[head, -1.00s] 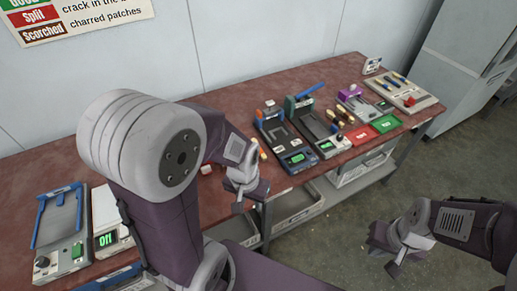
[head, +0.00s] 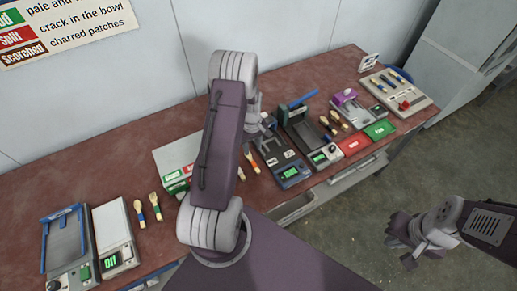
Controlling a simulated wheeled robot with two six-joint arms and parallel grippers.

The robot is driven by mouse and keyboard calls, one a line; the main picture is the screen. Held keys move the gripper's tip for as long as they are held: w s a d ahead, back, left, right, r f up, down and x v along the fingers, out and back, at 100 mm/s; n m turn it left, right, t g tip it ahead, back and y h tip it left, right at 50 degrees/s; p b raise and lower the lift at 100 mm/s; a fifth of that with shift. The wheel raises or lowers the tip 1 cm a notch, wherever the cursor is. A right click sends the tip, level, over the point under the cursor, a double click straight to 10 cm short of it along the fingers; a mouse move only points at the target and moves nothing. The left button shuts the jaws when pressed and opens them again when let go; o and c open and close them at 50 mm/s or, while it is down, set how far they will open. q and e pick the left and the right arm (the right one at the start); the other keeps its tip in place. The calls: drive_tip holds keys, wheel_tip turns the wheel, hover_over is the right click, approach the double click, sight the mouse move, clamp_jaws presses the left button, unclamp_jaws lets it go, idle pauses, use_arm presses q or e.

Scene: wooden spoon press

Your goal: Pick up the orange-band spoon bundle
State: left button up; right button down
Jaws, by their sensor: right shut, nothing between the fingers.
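Spoons with an orange band (head: 254,162) lie on the table just right of my left arm. They are small, and my arm partly covers that area, so I cannot tell how many there are. My left arm rises in front of the table. Its gripper (head: 266,124) is mostly hidden behind the arm, over the near-middle press, and its fingers cannot be made out. My right gripper (head: 406,242) is shut and empty over the floor at the right, away from the table.
Two banded spoons (head: 148,207) lie left of my arm beside a scale (head: 114,232) and a blue-edged tray (head: 64,236).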

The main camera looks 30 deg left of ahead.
sight(252, 160)
use_arm(q)
drive_tip(key=shift+s, duration=0.5)
drive_tip(key=f, duration=0.3)
drive_tip(key=shift+w+f+p, duration=0.15)
drive_tip(key=shift+w+p, duration=0.2)
drive_tip(key=shift+w+a+f, duration=0.1)
drive_tip(key=shift+f, duration=0.05)
drive_tip(key=shift+f+p, duration=0.3)
drive_tip(key=f, duration=0.2)
drive_tip(key=f+p, duration=0.1)
drive_tip(key=shift+s+a+f, duration=0.1)
drive_tip(key=shift+s+f, duration=0.15)
drive_tip(key=shift+f, duration=0.15)
drive_tip(key=shift+w+f, duration=0.15)
drive_tip(key=shift+f, duration=0.15)
use_arm(e)
drive_tip(key=r, duration=0.3)
drive_tip(key=shift+s+d, duration=0.1)
drive_tip(key=shift+s, duration=0.1)
use_arm(q)
clamp_jaws()
use_arm(e)
drive_tip(key=shift+s, duration=0.1)
